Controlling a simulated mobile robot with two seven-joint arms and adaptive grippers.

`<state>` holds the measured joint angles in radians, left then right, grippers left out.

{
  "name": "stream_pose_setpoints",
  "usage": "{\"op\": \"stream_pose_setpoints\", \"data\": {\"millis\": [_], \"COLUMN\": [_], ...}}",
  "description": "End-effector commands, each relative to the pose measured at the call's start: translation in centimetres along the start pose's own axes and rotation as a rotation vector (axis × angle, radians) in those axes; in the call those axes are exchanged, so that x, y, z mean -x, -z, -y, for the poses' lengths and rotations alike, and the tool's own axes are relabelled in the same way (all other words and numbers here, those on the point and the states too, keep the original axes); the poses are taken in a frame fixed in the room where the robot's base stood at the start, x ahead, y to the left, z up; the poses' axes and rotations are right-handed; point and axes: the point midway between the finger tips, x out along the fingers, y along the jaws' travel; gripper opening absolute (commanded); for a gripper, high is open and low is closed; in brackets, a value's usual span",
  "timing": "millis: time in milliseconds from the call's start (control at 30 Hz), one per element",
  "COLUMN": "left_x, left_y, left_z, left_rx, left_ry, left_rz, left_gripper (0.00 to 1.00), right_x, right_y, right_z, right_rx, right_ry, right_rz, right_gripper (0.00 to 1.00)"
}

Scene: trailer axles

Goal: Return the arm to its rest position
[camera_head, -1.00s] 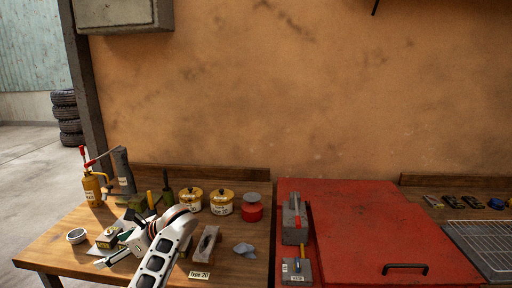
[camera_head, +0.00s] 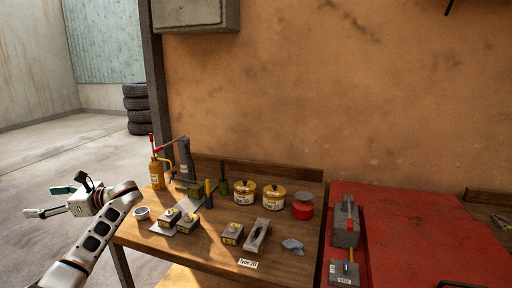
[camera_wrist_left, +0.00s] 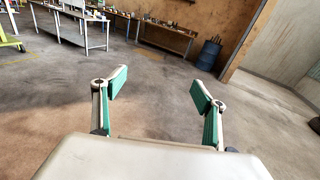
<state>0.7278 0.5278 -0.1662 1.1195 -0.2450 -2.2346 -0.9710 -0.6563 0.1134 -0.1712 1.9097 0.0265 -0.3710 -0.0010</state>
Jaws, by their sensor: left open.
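My left arm (camera_head: 92,242) comes in from the lower left in the head view. Its left gripper (camera_head: 45,201) is left of the wooden table, over the concrete floor, apart from everything on the table. In the left wrist view the left gripper (camera_wrist_left: 158,90) is open, with its two green-padded fingers spread wide and nothing between them. My right gripper is not in either view.
The wooden table (camera_head: 215,255) holds a yellow oil can (camera_head: 157,172), small labelled blocks (camera_head: 232,233), yellow tins (camera_head: 273,194), a red tin (camera_head: 303,208) and a grey rag (camera_head: 293,245). A red cabinet (camera_head: 420,235) stands right. Tyres (camera_head: 138,108) are stacked behind. The floor at left is clear.

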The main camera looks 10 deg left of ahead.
Motion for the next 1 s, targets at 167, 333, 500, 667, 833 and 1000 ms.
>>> {"op": "stream_pose_setpoints", "data": {"millis": [167, 333, 500, 667, 833, 1000], "left_x": [-3.7, -3.0, -1.6, 1.5, 6.8, 13.2], "left_y": [-1.7, 4.5, 11.9, 21.0, 30.8, 38.2], "left_z": [-1.0, 0.2, 0.7, -0.2, -4.0, -10.4], "left_rx": [0.030, 0.124, 0.226, 0.345, 0.479, 0.598], "left_ry": [-0.017, 0.136, 0.296, 0.464, 0.588, 0.605], "left_rz": [0.049, -0.033, -0.161, -0.377, -0.703, -1.073], "left_gripper": [0.72, 0.72, 0.72, 0.72, 0.72, 0.72], "right_x": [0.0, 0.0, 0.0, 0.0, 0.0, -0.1], "right_y": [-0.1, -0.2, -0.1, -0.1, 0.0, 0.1], "right_z": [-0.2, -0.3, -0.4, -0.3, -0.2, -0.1], "right_rx": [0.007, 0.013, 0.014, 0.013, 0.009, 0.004], "right_ry": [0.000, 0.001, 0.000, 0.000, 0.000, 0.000], "right_rz": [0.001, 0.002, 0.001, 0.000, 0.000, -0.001], "right_gripper": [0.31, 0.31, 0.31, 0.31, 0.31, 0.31]}}
